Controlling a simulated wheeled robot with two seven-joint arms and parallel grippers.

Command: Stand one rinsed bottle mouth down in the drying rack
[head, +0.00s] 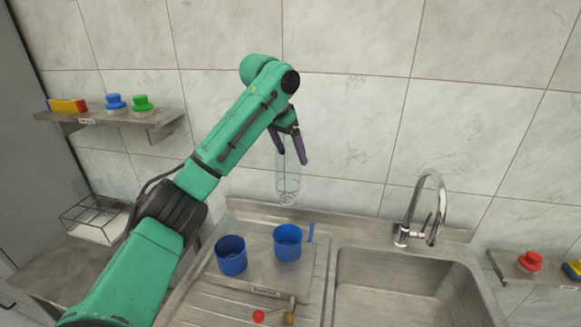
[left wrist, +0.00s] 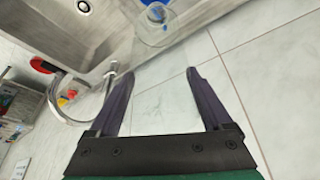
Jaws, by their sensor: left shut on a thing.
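A clear, see-through bottle (head: 288,184) hangs below my left gripper (head: 290,157) in the head view, roughly upright and above the back edge of the sink unit. My left gripper is shut on its upper part, and which end is the mouth is hard to tell. In the left wrist view the gripper (left wrist: 156,75) has its fingers on either side of the faint bottle, whose round lower end (left wrist: 157,27) shows beyond them. A wire drying rack (head: 93,232) stands at the left on a lower surface, apart from the bottle and partly behind my arm. My right gripper is not in view.
Two blue cups (head: 231,262) stand on the drainboard (head: 263,283), with a red-tipped tool (head: 259,316) in front. The sink (head: 400,290) and tap (head: 425,215) are at the right. Wall shelves at left (head: 160,120) and right hold coloured caps or brushes.

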